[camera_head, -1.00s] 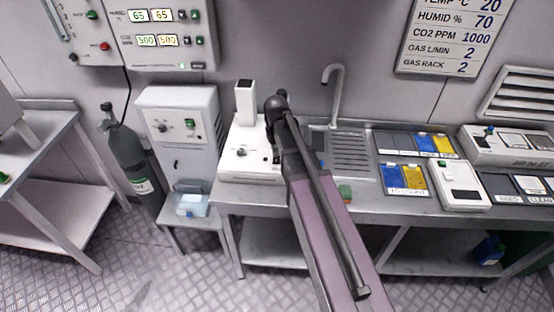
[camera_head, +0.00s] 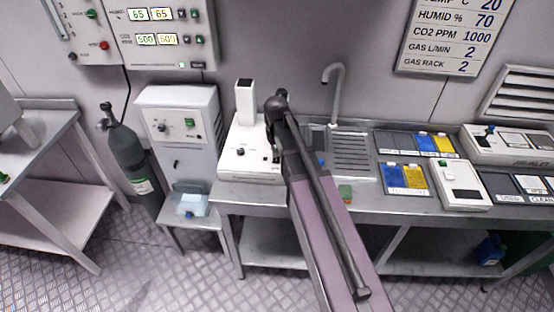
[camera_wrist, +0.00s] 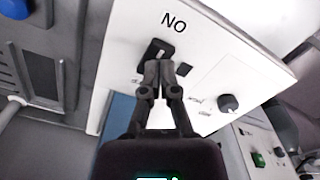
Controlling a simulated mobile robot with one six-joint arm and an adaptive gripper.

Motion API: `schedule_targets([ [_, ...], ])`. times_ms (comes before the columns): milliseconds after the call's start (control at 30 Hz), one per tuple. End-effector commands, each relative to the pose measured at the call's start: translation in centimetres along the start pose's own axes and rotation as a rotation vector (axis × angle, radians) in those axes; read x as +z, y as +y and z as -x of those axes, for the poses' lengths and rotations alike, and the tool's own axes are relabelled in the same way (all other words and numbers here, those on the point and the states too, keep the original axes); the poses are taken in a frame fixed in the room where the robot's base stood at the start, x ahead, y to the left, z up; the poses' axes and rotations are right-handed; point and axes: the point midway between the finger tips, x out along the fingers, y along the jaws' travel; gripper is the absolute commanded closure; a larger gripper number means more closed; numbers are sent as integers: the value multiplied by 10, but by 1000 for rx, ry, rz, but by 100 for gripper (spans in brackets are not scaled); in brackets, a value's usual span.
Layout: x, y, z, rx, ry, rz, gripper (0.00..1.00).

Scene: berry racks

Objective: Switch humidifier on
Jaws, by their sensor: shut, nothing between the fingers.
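The humidifier appears to be the white box (camera_head: 245,165) with a short upright chimney (camera_head: 245,100), on the left end of the steel bench. In the wrist view its white panel (camera_wrist: 205,50) carries a dark rocker switch (camera_wrist: 157,50), lettering that reads "NO" in this picture, and a black knob (camera_wrist: 229,102). My gripper (camera_wrist: 158,68) is shut and empty, with its fingertips at the lower end of the switch. I cannot tell whether they touch it, nor which way the rocker is tipped.
A white cabinet (camera_head: 180,125) with a green switch and a grey gas cylinder (camera_head: 127,155) stand left of the bench. A sink tap (camera_head: 334,90) rises behind my arm. Blue and yellow packets (camera_head: 404,178) and a small white device (camera_head: 461,186) lie to the right.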

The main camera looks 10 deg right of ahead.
Motion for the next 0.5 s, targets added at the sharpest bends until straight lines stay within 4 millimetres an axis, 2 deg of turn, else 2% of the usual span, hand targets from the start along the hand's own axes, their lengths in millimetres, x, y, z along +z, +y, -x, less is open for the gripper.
schedule_targets([
  [500,0,0,-6,0,0,0,100],
])
